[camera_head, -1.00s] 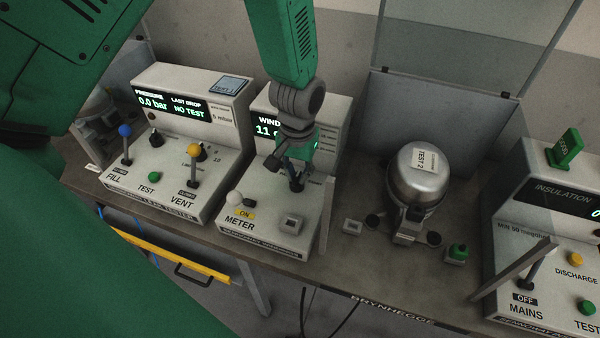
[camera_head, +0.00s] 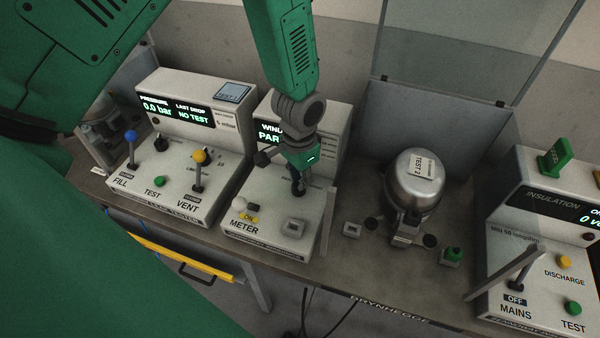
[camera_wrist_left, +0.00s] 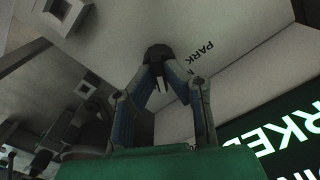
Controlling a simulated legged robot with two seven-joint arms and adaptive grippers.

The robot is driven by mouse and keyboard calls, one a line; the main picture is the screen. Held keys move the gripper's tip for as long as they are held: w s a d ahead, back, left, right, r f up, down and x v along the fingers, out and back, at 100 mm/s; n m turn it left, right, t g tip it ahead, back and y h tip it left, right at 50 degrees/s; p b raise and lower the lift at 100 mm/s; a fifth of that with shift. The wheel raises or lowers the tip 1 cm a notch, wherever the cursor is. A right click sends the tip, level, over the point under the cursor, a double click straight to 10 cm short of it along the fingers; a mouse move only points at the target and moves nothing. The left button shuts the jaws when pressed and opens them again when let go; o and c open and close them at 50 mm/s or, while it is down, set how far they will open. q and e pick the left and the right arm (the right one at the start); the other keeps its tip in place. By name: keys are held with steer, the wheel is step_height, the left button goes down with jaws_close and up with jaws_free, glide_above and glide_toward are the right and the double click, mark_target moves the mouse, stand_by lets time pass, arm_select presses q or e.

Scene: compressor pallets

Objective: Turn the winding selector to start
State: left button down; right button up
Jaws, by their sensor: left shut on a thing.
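The winding meter box (camera_head: 262,222) stands mid-left on the bench, with its ON switch and METER label on its sloped front. The dark winding selector (camera_head: 298,190) is on that panel, mostly covered by my left gripper (camera_head: 297,178), which reaches down from above. In the left wrist view, both fingers of the gripper (camera_wrist_left: 160,72) close on the selector's dark knob (camera_wrist_left: 158,52). A PARK label (camera_wrist_left: 208,48) is printed to the right of the knob. The meter's display (camera_head: 270,132) starts with "PAR" and is partly hidden by the gripper. My right gripper is not in view.
A leak tester (camera_head: 180,180) with blue and yellow levers stands at left, close to the meter. A silver compressor (camera_head: 412,180) stands at right, before a grey screen. An insulation tester (camera_head: 540,270) is at far right. Some bare bench (camera_head: 350,275) shows in front.

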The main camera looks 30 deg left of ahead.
arm_select(q)
steer(key=shift+s+m+p, duration=0.2)
steer(key=shift+m+p, duration=0.1)
steer(key=shift+m, duration=0.5)
steer(key=shift+m+p, duration=0.35)
steer(key=shift+m, duration=0.65)
steer(key=c, duration=1.6)
jaws_free()
steer(key=shift+c, duration=0.2)
steer(key=shift+a, duration=0.1)
